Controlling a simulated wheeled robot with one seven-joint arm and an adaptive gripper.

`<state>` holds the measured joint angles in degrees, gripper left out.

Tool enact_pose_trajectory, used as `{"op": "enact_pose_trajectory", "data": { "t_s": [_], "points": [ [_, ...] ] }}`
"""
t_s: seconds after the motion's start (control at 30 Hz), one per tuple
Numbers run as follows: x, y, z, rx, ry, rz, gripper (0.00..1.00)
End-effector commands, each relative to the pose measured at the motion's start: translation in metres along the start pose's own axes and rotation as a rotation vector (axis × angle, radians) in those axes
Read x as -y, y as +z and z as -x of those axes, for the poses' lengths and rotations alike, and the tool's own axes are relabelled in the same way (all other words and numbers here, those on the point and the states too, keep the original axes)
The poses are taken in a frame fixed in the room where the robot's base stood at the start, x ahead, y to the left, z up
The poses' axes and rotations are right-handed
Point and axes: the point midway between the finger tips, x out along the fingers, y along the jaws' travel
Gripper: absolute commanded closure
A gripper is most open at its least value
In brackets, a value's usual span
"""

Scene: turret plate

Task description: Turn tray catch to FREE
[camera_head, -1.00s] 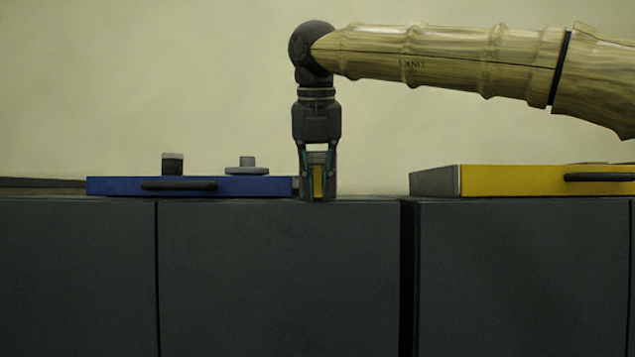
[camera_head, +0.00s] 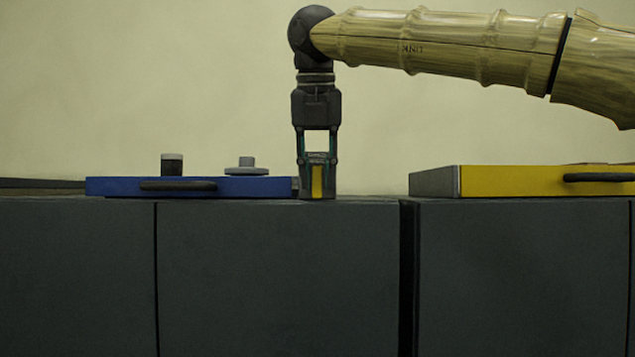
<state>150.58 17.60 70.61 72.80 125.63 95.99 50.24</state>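The tray catch is probably the small dark block with a yellow stripe (camera_head: 317,182) at the right end of the blue tray (camera_head: 115,187), on the dark counter. It stands upright. My gripper (camera_head: 317,165) points straight down over this block, its two fingers on the left and right of the block's upper part. A gap of bare wall shows between my palm and the block's top. I cannot tell whether the fingers press on the block or stand just clear. No FREE marking can be read, and the catch's turned position cannot be told.
On the blue tray stand a dark upright cylinder (camera_head: 172,164) and a low grey knob-like piece (camera_head: 246,166); a dark handle (camera_head: 178,184) is on its front. A yellow tray (camera_head: 510,182) sits to the right. The counter between block and yellow tray is clear.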

Motion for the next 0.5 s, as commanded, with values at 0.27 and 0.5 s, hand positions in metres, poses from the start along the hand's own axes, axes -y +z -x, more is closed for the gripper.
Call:
{"op": "enact_pose_trajectory", "data": {
  "t_s": [0.27, 0.5],
  "points": [
    [-0.001, 0.0, 0.053, 0.001, 0.001, 0.0, 0.75],
    [0.0, 0.0, 0.085, 0.001, 0.0, 0.0, 0.75]
  ]
}}
